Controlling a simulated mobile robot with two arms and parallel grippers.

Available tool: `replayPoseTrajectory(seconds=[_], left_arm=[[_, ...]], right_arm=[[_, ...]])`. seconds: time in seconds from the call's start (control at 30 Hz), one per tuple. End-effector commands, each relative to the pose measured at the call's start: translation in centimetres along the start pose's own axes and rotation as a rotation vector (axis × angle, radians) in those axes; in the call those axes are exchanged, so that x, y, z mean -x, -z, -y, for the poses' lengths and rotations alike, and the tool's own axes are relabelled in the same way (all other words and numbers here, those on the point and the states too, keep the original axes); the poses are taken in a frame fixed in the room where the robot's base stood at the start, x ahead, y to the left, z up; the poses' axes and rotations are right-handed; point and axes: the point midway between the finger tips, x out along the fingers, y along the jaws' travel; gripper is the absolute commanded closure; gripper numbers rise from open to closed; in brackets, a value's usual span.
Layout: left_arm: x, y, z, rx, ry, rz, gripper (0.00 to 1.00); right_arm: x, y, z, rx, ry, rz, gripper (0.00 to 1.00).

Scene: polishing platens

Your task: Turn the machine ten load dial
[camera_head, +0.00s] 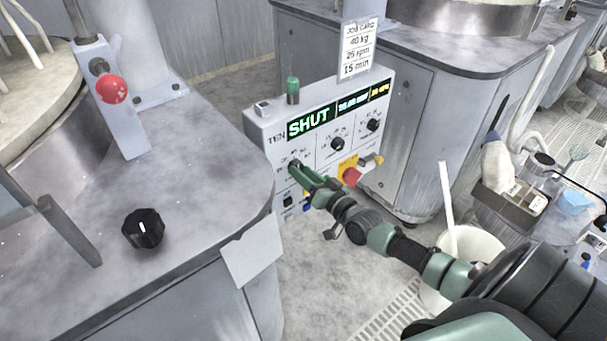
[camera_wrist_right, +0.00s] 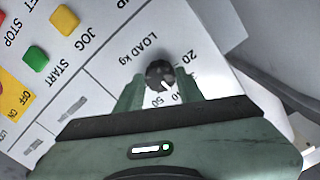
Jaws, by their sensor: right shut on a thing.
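The load dial (camera_head: 296,166) is a small black knob at the left of the grey control panel (camera_head: 262,128) marked TEN. In the right wrist view the load dial (camera_wrist_right: 160,73) sits under the words LOAD kg, with a white pointer line toward the gripper side, near partly covered numerals. My right gripper (camera_head: 304,178) reaches it from the lower right and is shut on it, with one green finger on each side. My left gripper is not in view.
A job card (camera_head: 359,47) above the panel reads 40 kg, 25 rpm, 15 min. Two more black knobs (camera_head: 337,144) and a red stop button (camera_head: 352,177) are on the panel, close to my right gripper. A grey machine top (camera_head: 185,190) stands at the left.

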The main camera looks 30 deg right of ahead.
Motion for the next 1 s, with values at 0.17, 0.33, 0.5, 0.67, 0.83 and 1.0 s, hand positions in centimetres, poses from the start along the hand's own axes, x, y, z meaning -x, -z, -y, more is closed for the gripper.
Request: replayPoseTrajectory(seconds=[0.17,0.33,0.5,0.67,0.83,1.0], left_arm=[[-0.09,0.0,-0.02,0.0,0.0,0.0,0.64],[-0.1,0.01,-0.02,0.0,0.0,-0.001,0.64],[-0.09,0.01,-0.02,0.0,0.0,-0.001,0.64],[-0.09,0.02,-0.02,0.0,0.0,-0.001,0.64],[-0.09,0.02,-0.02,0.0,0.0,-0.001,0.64],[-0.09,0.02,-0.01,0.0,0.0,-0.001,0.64]], right_arm=[[0.02,-0.03,-0.03,-0.051,0.0,0.001,1.0],[0.02,-0.02,-0.03,-0.069,-0.001,0.001,1.0],[0.03,-0.02,-0.03,-0.071,-0.001,0.001,1.0],[0.03,-0.02,-0.03,-0.07,-0.001,0.001,1.0],[0.02,-0.01,-0.03,-0.069,-0.001,0.001,0.41],[0.02,-0.01,-0.02,-0.069,0.0,0.001,0.41]])
